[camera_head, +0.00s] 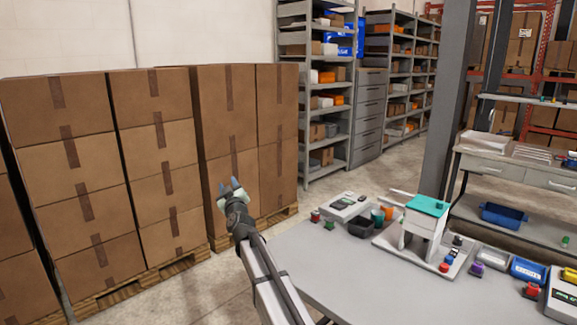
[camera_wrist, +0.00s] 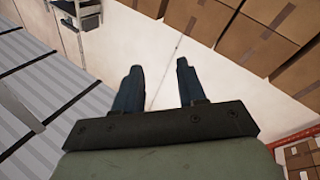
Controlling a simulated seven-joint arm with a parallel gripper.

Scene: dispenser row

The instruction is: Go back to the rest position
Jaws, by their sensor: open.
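My gripper (camera_head: 230,186) is raised at the end of my arm, left of the table, in front of the stacked boxes in the head view. In the wrist view, my gripper (camera_wrist: 157,75) shows two dark fingers spread apart with nothing between them. It is open and empty. It touches nothing that I can see.
A grey table (camera_head: 330,262) stands at the right, with a white dispenser with a teal top (camera_head: 427,206), a black bin (camera_head: 361,228) and several small items. Stacked cardboard boxes (camera_head: 228,110) fill the left. Grey shelves (camera_head: 315,90) stand behind. Floor between is open.

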